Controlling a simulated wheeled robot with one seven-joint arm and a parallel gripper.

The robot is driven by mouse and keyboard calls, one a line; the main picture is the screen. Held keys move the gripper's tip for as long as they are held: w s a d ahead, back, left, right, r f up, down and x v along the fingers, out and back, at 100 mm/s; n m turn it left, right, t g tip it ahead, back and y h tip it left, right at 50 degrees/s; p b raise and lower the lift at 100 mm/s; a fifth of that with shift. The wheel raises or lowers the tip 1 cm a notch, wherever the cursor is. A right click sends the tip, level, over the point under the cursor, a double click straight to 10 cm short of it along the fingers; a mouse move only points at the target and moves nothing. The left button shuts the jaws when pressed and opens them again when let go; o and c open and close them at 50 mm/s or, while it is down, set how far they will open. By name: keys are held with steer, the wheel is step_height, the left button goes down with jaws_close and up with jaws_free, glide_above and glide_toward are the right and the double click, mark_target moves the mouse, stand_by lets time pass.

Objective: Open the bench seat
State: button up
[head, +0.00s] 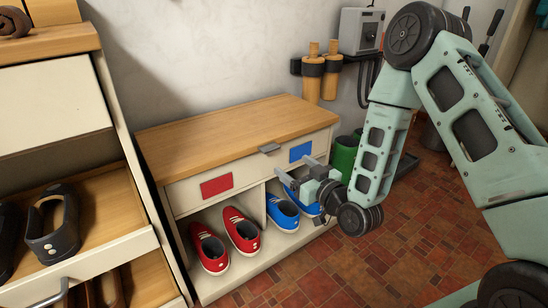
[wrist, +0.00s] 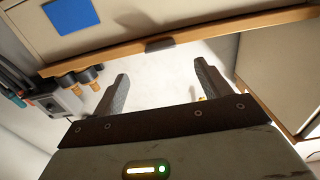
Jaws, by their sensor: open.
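The bench seat (head: 225,128) is a flat wooden lid on a cream bench, and it lies shut. A small grey handle (head: 269,148) sits at the middle of its front edge; it also shows in the wrist view (wrist: 160,44). My gripper (head: 296,172) is in front of the bench, a little below and to the right of the handle. In the wrist view my gripper (wrist: 160,70) is open and empty, its two fingers apart, with the handle ahead of the gap. Nothing visible is held, and I see no contact with the handle.
Red shoes (head: 226,240) and blue shoes (head: 282,213) stand in the open compartments under the bench. A cream cabinet (head: 60,105) is close on the left. A green bin (head: 345,155) stands to the right. The tiled floor (head: 330,270) in front is clear.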

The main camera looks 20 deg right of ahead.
steer(key=b+x, duration=0.3)
steer(key=x, duration=0.7)
steer(key=shift+w, duration=0.25)
steer(key=shift+a, duration=0.1)
